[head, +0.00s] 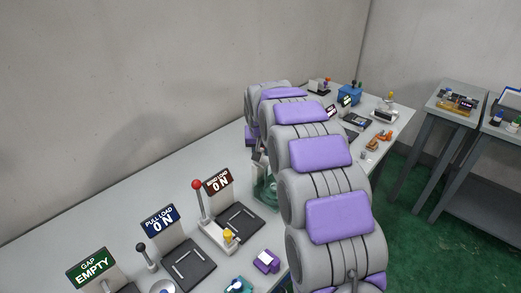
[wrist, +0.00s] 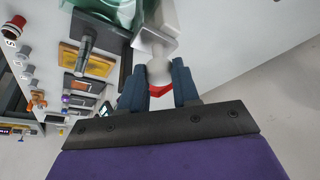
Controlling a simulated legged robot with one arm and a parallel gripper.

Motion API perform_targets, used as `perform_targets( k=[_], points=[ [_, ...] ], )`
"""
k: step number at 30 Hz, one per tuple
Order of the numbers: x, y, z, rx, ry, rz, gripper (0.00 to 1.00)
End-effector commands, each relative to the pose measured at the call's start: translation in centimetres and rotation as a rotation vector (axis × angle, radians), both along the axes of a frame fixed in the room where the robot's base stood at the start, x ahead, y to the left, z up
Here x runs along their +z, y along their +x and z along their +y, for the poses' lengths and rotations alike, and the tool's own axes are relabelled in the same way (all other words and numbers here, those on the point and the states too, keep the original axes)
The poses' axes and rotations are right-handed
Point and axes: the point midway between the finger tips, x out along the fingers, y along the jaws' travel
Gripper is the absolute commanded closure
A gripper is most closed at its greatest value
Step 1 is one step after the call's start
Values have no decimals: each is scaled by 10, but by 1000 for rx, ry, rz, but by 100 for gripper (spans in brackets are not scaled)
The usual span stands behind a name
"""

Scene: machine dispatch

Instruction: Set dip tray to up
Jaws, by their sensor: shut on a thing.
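In the wrist view my gripper (wrist: 160,74) has its two dark fingers shut on a pale rounded knob (wrist: 159,70), with a red part showing between them. The knob adjoins a white fixture (wrist: 156,28). A green translucent vessel (wrist: 118,12) is beside it, up and left of the fingers. In the head view the green vessel (head: 265,193) shows partly beside my arm. My arm hides the gripper's fingers there. No label reading dip tray is legible, so I cannot tell its setting.
A red-knobbed lever (head: 197,185) stands by the WIND LOAD sign (head: 218,182). PULL LOAD (head: 160,219) and GAP EMPTY (head: 91,267) signs stand left of it. A blue box (head: 350,95) and several small parts are at the table's far end. Grey side tables (head: 440,125) stand right.

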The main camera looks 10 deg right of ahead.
Motion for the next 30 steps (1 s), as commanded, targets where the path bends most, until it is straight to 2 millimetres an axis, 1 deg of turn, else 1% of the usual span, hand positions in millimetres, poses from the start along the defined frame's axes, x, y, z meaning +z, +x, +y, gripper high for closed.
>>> perform_targets(
  k=[5, 9, 13, 16, 24, 25, 30],
  points=[
    [23, 1, 0, 0, 0, -4, 100],
    [51, 0, 0, 0, 2, -4, 100],
    [72, 0, 0, 0, 2, -4, 100],
    [77, 1, 0, 0, 1, -5, 100],
    [78, 0, 0, 0, 1, -10, 100],
    [78, 0, 0, 1, 0, -11, 66],
    [76, 0, 0, 1, 1, -7, 50]
  ],
)
